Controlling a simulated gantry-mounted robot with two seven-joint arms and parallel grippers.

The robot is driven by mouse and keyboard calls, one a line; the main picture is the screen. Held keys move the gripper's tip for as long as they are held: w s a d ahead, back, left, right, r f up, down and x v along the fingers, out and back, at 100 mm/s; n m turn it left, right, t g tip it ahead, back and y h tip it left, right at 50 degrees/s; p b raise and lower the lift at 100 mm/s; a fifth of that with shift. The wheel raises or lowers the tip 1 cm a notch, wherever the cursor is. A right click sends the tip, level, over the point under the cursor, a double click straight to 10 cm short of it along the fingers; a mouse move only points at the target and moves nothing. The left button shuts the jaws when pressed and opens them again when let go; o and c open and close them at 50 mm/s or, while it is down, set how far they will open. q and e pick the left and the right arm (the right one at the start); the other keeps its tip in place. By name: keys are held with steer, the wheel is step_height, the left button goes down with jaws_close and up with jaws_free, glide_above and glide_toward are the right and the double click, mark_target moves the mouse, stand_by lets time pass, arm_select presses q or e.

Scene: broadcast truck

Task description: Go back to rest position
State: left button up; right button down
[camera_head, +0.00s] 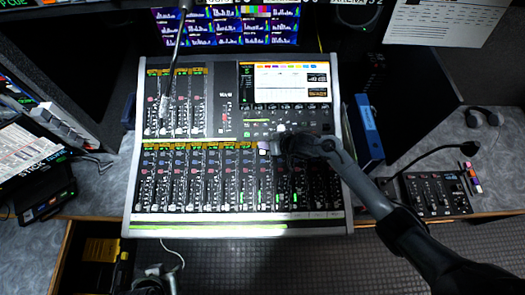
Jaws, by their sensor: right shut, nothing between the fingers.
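My right arm comes in from the lower right and reaches over the audio mixing console (222,228). My right gripper (277,143) is dark and shut, with nothing held. It is over the right middle of the console, just below the console's lit screen (290,84). Whether its fingertips touch the knobs or faders below cannot be told. The gripper hides part of the control rows there.
A gooseneck microphone (179,40) rises over the console's upper left. A blue binder (369,128) stands close right of the console. A small control box (436,193) with a gooseneck and headphones (485,117) lie farther right. A grey metal part (155,280) shows at the bottom edge.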

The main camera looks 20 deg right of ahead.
stand_by(0.4)
steer(key=shift+s, duration=0.1)
steer(key=s+d+r+g+h, duration=0.15)
steer(key=s+r, duration=0.25)
steer(key=s, duration=0.7)
steer(key=s+d+r+n+g+h, duration=0.1)
steer(key=s+r+h, duration=0.2)
steer(key=s, duration=0.8)
steer(key=s+d+r+g+h, duration=0.15)
steer(key=s+r, duration=0.25)
steer(key=s, duration=0.6)
step_height(320, 180, up, 13)
steer(key=p, duration=1.4)
steer(key=shift+w+a, duration=0.2)
steer(key=shift+a, duration=0.05)
